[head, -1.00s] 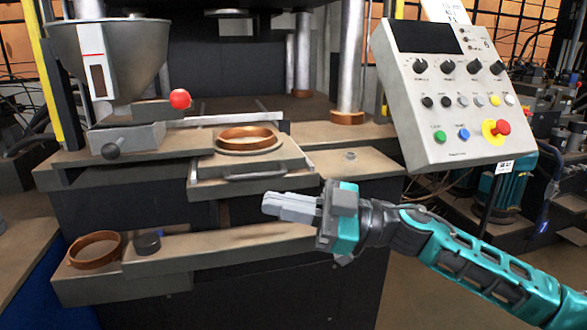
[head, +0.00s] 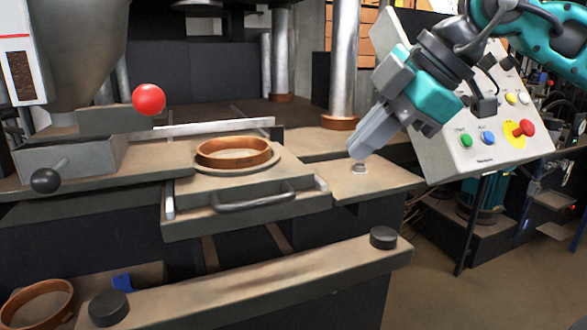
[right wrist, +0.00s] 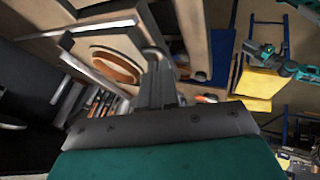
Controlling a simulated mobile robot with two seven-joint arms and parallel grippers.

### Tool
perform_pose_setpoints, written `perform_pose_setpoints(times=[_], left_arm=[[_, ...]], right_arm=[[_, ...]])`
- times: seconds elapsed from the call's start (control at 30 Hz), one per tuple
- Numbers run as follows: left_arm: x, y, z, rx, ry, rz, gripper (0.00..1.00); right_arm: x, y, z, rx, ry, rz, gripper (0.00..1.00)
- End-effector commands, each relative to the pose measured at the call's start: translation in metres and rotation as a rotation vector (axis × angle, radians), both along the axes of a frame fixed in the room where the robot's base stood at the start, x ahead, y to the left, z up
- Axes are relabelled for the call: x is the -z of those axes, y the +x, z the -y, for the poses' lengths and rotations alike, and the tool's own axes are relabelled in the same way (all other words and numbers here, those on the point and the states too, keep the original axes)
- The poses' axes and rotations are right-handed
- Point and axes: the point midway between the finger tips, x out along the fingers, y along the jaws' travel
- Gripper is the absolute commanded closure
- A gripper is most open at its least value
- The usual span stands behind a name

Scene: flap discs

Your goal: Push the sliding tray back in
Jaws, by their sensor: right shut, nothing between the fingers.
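The sliding tray (head: 190,212) juts out at the front of the press bench, with a dark bar handle (head: 254,201) on its front face. A copper-coloured ring (head: 234,152) sits on a round plate on the tray. My right gripper (head: 358,152) is shut and empty. My left gripper is not in view.
A control panel (head: 505,165) with buttons stands at the right, behind my right arm. A hopper (head: 80,50) and a red ball-topped lever (head: 149,99) are at the left. A lower front beam (head: 240,275) with black round pads runs below the tray. Another ring (head: 38,305) lies lower left.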

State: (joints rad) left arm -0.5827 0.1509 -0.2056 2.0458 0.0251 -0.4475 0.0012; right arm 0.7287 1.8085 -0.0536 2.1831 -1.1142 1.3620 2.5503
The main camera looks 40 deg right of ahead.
Motion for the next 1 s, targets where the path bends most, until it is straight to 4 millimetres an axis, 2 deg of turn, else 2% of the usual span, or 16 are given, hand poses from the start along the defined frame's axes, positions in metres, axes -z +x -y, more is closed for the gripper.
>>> perform_pose_setpoints(times=[0.2,0.67,0.83,1.0], left_arm=[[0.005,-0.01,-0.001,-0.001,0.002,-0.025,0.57],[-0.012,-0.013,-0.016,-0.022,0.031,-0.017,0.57],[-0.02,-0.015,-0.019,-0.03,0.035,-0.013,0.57],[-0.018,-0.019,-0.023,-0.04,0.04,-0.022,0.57]], right_arm=[[0.02,0.013,-0.007,-0.003,0.002,-0.006,1.0],[0.078,0.055,-0.029,-0.006,0.008,-0.003,1.0],[0.075,0.073,-0.022,-0.002,0.007,0.001,1.0],[0.077,0.087,-0.018,-0.002,0.005,0.001,1.0]])
